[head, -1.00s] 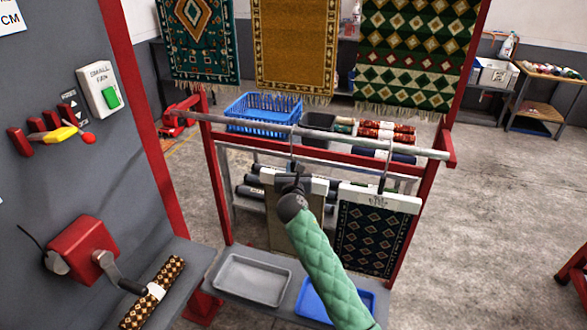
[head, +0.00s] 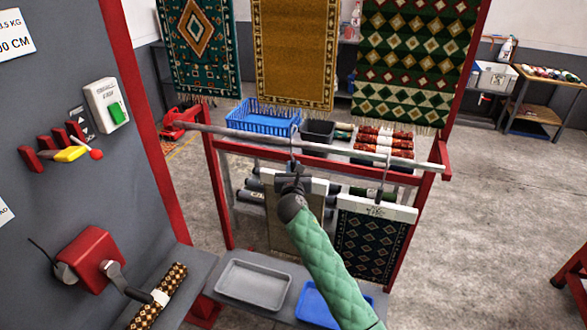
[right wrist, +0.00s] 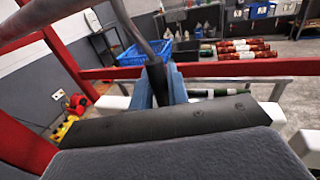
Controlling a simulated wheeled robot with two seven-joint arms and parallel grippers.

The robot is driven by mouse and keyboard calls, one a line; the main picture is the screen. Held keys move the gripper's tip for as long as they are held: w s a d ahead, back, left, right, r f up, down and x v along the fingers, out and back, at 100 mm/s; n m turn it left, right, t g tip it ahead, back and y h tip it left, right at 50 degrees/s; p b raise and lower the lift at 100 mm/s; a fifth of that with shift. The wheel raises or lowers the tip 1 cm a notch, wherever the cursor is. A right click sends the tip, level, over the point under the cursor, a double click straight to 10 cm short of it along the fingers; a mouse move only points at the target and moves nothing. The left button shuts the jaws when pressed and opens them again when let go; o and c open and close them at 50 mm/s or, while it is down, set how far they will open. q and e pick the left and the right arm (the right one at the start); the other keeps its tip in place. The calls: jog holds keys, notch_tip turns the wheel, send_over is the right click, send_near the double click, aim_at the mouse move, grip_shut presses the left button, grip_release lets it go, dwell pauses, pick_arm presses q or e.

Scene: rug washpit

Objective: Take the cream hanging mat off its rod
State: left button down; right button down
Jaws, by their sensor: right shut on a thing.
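The cream mat (head: 284,232) hangs below the grey rod (head: 345,152) from a white top bar (head: 319,187) and a metal hook (head: 293,142). My right arm partly covers it. My right gripper (head: 292,172) is at the middle of that bar, below the rod. In the right wrist view, the blue-grey fingers of my right gripper (right wrist: 158,88) are shut on the hook's dark lower stem (right wrist: 156,72). The white bar (right wrist: 274,110) shows behind. The hook still seems to be over the rod; its contact there is unclear. My left gripper is out of view.
A dark blue patterned mat (head: 368,245) hangs close on the right. A red frame (head: 425,205) carries the rod. A grey tray (head: 253,285) and a blue tray (head: 318,305) lie below. A grey panel with a red crank box (head: 88,262) stands left. Large rugs hang behind.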

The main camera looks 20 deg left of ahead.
jog(key=shift+s+r, duration=0.1)
jog(key=shift+r, duration=0.05)
jog(key=s+p, duration=0.4)
jog(key=s, duration=1)
jog(key=shift+s+a+p, duration=0.25)
jog(key=shift+s+p, duration=0.1)
dwell(1.4)
dwell(0.5)
